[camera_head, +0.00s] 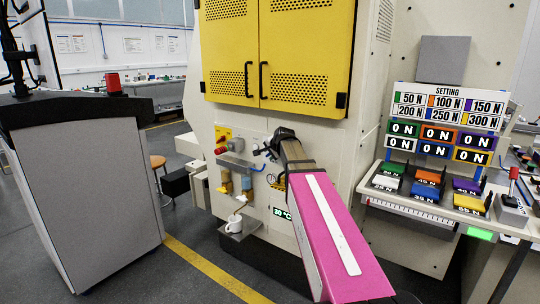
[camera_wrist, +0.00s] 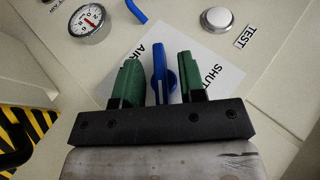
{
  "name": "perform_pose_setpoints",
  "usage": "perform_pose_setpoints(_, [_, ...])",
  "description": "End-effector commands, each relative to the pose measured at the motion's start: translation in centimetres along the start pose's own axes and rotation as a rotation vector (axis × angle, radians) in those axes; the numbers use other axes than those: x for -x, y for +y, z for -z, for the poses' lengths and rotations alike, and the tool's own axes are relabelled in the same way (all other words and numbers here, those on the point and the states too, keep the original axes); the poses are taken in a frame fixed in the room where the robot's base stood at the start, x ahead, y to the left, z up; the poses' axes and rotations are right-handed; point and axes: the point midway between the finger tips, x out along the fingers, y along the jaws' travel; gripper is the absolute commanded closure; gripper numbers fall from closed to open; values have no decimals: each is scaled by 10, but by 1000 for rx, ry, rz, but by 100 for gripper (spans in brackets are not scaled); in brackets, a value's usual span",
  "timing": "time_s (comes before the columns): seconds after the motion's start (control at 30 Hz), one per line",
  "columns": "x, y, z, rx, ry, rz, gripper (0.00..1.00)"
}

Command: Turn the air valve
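The air valve (camera_wrist: 160,71) is a blue knob with an upright narrow handle in the wrist view. It sits on a panel with a white label reading "AIR" and "SHUT" (camera_wrist: 217,72). My gripper (camera_wrist: 159,72) is open, with one green finger on each side of the blue handle. A gap shows between the handle and each finger. In the head view my gripper (camera_head: 265,152) is at the machine's front panel, and I cannot make out the valve there.
A round gauge (camera_wrist: 88,24), a blue hose (camera_wrist: 136,11) and a silver TEST button (camera_wrist: 216,19) are near the valve. A sloped grey console (camera_head: 90,190) stands left, a setting table (camera_head: 420,202) right.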

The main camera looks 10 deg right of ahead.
Motion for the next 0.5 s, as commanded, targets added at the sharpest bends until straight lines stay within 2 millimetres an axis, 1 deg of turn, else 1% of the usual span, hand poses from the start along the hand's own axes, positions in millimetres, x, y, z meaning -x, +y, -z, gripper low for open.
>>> perform_pose_setpoints(0.03, [-5,-1,0,0,0,-1,63])
perform_pose_setpoints(0.13, [-10,0,0,0,0,0,63])
perform_pose_setpoints(0.43, [-11,0,0,0,0,0,63])
perform_pose_setpoints(0.47, [-11,0,0,0,0,0,69])
perform_pose_setpoints(0.5, [-11,0,0,0,0,0,82])
